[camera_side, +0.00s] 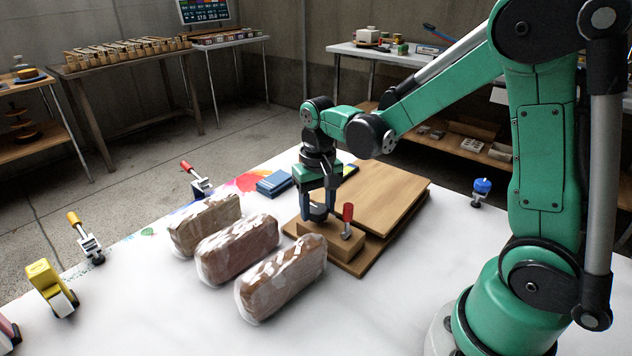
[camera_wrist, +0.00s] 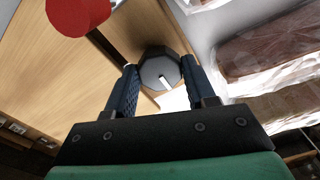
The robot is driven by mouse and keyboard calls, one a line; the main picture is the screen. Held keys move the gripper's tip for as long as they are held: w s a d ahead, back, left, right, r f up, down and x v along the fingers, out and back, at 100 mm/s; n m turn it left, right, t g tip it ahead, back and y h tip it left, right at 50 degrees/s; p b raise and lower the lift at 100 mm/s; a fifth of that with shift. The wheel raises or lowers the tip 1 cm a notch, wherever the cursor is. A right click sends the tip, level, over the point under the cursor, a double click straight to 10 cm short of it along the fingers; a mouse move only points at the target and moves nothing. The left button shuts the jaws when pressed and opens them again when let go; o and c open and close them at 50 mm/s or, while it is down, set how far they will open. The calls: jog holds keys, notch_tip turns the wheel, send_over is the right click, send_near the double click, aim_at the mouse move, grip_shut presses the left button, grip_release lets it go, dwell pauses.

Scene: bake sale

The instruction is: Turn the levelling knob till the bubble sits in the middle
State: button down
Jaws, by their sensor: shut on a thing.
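The levelling knob (camera_wrist: 157,70) is dark and many-sided, with a grey face and a short white mark pointing down and slightly right in the wrist view. My gripper (camera_wrist: 158,84) is shut on it, one blue finger on each side. In the side view my gripper (camera_side: 318,212) points down at the near left end of a wooden board (camera_side: 385,190), by a small wooden block (camera_side: 345,246). The knob is mostly hidden by the fingers there. I cannot make out a bubble or its vial in either view.
A red-handled clamp (camera_side: 348,214) stands close right of my gripper; its red handle (camera_wrist: 78,12) shows in the wrist view. Several wrapped loaves (camera_side: 238,250) lie just left. Blue boxes (camera_side: 274,183) sit behind. The white table (camera_side: 420,300) is clear in front.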

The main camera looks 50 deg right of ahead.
aim_at(318, 208)
jog(key=shift+c, duration=1.4)
grip_release()
jog(key=shift+r, duration=2.85)
jog(key=shift+s+a+r+n+t, duration=0.55)
jog(key=shift+s+a+n+t, duration=0.5)
jog(key=shift+t, duration=0.35)
jog(key=shift+s+a+r+n+t, duration=0.3)
jog(key=shift+s+a+n+t, duration=0.4)
jog(key=shift+s+t, duration=0.3)
jog(key=shift+s+a+r+n+t, duration=0.25)
jog(key=shift+s+a+n+t, duration=0.5)
jog(key=shift+t, duration=0.45)
